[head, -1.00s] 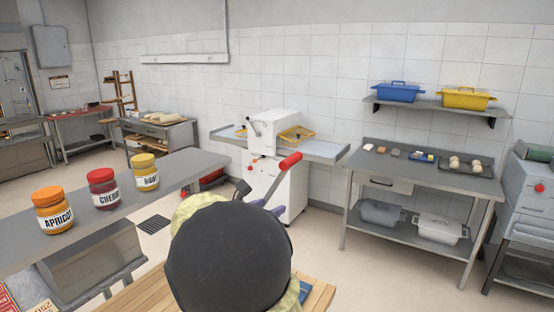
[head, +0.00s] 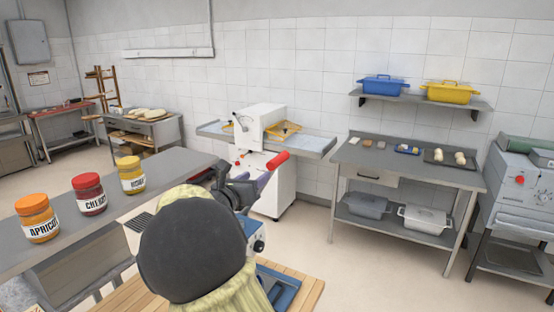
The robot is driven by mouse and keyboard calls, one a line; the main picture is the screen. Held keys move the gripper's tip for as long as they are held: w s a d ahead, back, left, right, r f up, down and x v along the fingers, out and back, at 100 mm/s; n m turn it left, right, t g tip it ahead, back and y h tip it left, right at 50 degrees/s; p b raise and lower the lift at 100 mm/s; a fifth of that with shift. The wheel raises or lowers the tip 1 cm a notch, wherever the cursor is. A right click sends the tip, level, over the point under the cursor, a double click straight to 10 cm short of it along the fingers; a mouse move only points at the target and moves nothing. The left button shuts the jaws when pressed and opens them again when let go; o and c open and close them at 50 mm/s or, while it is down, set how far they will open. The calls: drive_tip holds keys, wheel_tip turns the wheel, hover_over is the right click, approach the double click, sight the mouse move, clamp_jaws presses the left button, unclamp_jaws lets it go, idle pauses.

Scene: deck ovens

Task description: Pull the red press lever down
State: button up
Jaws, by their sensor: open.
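The red grip of the press lever (head: 278,160) shows in the middle of the head view, raised and slanting up to the right. My gripper (head: 246,186), dark with a purple part, is just below and left of the grip and is open. In the picture it overlaps the lever's lower part; I cannot tell whether it touches. The press shows only partly: a grey-blue side with a dark knob (head: 258,246) and a blue base (head: 280,288) on a wooden top. My dark round arm joint hides the rest.
A grey counter at left (head: 75,240) holds apricot, cherry and honey jars (head: 131,176). A white dough machine (head: 262,125) stands behind the lever. A steel table (head: 350,155) and a wall shelf (head: 475,104) with blue and yellow bins are at right. Open floor lies between.

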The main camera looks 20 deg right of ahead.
sight(275, 162)
drive_tip(key=p+x, duration=0.4)
drive_tip(key=x, duration=0.8)
drive_tip(key=shift+d, duration=0.15)
